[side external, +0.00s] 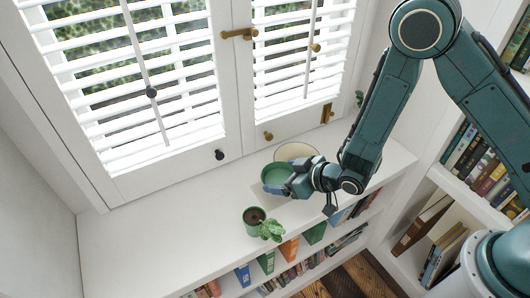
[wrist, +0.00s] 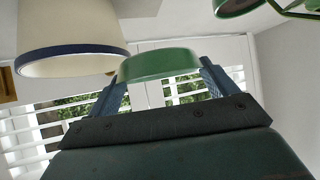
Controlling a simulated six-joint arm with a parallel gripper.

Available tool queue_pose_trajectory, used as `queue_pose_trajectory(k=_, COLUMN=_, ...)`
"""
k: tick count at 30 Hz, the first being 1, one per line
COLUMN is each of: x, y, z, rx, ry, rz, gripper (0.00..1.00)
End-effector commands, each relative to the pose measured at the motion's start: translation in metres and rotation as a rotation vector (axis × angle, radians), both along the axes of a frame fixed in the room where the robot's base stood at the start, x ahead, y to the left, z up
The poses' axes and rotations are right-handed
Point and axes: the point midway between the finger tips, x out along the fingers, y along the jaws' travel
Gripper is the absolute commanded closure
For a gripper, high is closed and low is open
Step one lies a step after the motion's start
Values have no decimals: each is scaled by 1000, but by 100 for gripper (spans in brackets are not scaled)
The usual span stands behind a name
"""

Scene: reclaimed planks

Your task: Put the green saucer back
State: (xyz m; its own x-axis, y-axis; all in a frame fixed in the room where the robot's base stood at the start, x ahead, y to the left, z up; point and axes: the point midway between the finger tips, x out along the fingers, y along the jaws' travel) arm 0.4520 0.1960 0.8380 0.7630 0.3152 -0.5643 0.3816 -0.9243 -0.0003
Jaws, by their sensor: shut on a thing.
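The green saucer (side external: 275,175) is a shallow round dish with a raised rim. My gripper (side external: 287,187) is shut on its near right side in the side external view. In the wrist view the saucer (wrist: 160,66) sits between the two blue fingers of my gripper (wrist: 162,80). Its open side faces up in the side external view. I cannot tell whether it touches the white sill (side external: 150,240) or hangs just above it.
A cream round vessel (side external: 296,151) stands close behind the saucer; the wrist view shows the vessel (wrist: 72,35) with a dark blue rim. Shuttered windows (side external: 130,85) rise behind the sill. Bookshelves lie below its front edge and at right. The sill's left part is clear.

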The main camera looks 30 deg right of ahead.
Motion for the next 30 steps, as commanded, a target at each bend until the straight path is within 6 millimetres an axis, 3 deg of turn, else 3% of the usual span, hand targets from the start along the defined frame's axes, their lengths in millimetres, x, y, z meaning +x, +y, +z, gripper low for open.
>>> queue_pose_trajectory(k=8, x=6, y=4, z=3, rx=1, ry=-3, rz=1, gripper=40)
queue_pose_trajectory(k=14, x=26, y=17, z=13, rx=0, ry=-5, rz=4, gripper=40)
queue_pose_trajectory(k=24, x=82, y=58, z=57, rx=-1, ry=-9, rz=6, gripper=40)
queue_pose_trajectory(k=30, x=104, y=77, z=83, rx=0, ry=-3, rz=3, gripper=40)
